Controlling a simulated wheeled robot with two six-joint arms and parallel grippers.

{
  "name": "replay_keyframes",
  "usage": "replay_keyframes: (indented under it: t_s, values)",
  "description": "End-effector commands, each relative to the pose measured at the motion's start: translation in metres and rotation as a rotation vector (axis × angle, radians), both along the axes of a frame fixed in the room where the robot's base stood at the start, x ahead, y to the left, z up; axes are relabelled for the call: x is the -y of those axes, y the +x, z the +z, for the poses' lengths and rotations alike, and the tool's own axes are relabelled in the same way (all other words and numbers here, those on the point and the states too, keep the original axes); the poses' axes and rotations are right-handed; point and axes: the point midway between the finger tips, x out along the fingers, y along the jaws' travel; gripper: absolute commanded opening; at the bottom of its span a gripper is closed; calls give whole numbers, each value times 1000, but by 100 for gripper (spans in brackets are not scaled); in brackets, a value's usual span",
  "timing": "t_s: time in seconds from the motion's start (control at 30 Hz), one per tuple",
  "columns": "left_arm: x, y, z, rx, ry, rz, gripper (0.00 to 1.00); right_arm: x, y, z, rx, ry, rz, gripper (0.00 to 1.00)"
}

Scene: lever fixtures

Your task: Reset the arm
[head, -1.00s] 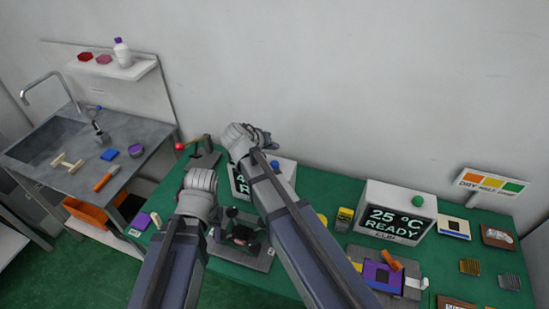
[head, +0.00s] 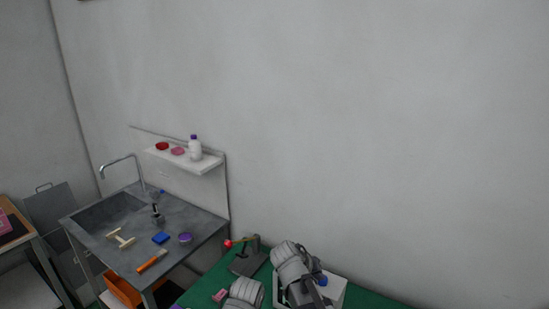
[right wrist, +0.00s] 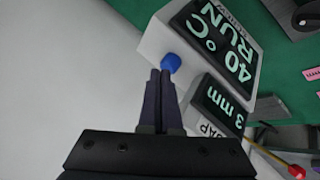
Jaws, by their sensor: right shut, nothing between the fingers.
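The lever fixture has a red ball knob (head: 228,243) on a thin arm above a grey base (head: 246,263), at the bench's left end in the head view. The red ball (right wrist: 297,171) also shows at the lower right corner of the right wrist view. My right gripper (right wrist: 160,72) is shut and empty. Its fingertips are close beside the blue button (right wrist: 171,63) on the white display box (right wrist: 160,36); I cannot tell whether they touch. My left wrist (head: 243,292) is at the bottom of the head view, and its fingers are hidden.
The display box reads 40 °C RUN (right wrist: 222,38). A smaller block below it reads 3 mm (right wrist: 218,105). A sink table (head: 195,255) with several small items stands left of the green bench (head: 207,284). A shelf (head: 200,168) hangs above it.

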Motion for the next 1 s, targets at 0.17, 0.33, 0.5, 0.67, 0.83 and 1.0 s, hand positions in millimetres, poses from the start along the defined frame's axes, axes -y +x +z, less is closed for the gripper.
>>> replay_keyframes:
  t_s: [0.17, 0.33, 0.5, 0.67, 0.83, 1.0]
  values:
    - [0, 0, -26, 0, 0, -1, 45, -45, -92, -56, -247, 150, 125, 0]
    - [0, 0, -38, 0, 0, -1, 45, -82, -159, -81, -437, 276, 261, 0]
    - [0, 0, -43, 0, 0, -1, 45, -100, -191, -89, -531, 343, 339, 0]
    - [0, 0, -42, 0, 0, -1, 45, -104, -195, -89, -547, 353, 353, 0]
    - [0, 0, -42, 0, 0, -1, 45, -103, -194, -88, -545, 353, 351, 0]
    - [0, 0, -42, 0, 0, -1, 45, -103, -194, -88, -544, 353, 350, 0]
